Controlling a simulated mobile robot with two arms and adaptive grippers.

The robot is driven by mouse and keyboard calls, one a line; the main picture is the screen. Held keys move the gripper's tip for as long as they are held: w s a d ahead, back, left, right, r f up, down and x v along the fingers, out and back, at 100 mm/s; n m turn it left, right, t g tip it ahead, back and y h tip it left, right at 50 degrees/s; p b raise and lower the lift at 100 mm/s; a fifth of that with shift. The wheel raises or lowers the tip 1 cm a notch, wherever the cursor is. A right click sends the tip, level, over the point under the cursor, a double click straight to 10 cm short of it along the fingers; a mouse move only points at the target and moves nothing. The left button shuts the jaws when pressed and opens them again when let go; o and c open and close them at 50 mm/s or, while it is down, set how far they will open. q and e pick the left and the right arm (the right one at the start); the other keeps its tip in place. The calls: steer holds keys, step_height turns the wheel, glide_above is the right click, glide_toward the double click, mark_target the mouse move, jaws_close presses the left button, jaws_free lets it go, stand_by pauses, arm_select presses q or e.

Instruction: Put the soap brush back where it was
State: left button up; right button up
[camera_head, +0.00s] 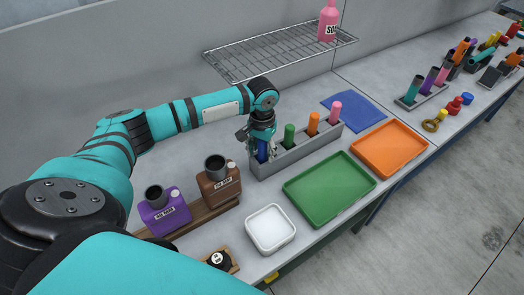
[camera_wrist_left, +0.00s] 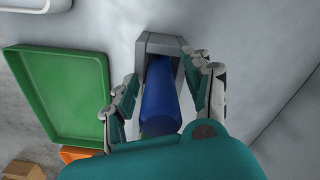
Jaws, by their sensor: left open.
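A blue-handled brush (camera_head: 262,151) stands in the near-left end slot of the grey holder (camera_head: 300,151). The blue handle (camera_wrist_left: 160,98) also shows in the left wrist view, rising from the end of the grey holder (camera_wrist_left: 160,43); its bristles are hidden. My left gripper (camera_head: 258,143) is at this handle. Its fingers (camera_wrist_left: 168,84) are open, one on each side of the handle; I cannot tell whether they touch it. Green (camera_head: 289,136), orange (camera_head: 313,124) and pink (camera_head: 335,112) handles stand in the same holder. No label on the brushes is readable. My right gripper is out of view.
A green tray (camera_head: 328,188), an orange tray (camera_head: 390,148) and a white dish (camera_head: 270,229) lie in front. A wire shelf (camera_head: 275,52) with a pink soap bottle (camera_head: 328,22) hangs behind.

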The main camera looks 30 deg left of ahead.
arm_select(q)
step_height(320, 180, up, 10)
steer(key=shift+r+b, duration=0.25)
steer(key=shift+b, duration=0.6)
steer(key=shift+r, duration=0.6)
